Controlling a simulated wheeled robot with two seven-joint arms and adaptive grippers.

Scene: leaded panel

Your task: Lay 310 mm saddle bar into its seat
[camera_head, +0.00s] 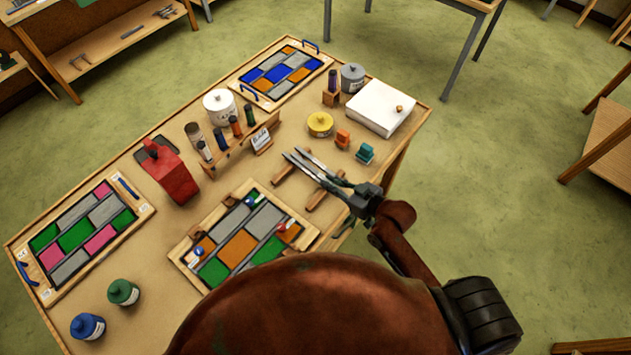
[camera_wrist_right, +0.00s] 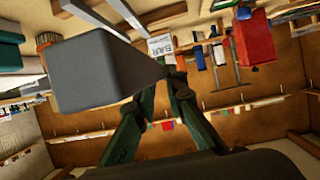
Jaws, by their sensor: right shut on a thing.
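Two slim grey saddle bars show in the head view, the upper bar (camera_head: 311,158) and the lower bar (camera_head: 299,164), side by side at the wooden rests (camera_head: 323,201). My right gripper (camera_head: 345,188) is shut at their near end on a saddle bar; which length it is, I cannot tell. In the right wrist view its green fingers (camera_wrist_right: 168,80) converge behind a large grey block-like shape. Whether the held bar is clear of the rests is unclear. The leaded panel (camera_head: 237,249), with orange, grey and green glass, lies left of the gripper. My left gripper is out of view.
A card (camera_head: 261,139) stands by the bottle rack. A red container (camera_head: 170,172), a yellow tin (camera_head: 320,124) and a white box (camera_head: 380,107) stand around the bench. Two other coloured panels lie at its left (camera_head: 84,238) and back (camera_head: 281,74). My own brown body hides the near edge.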

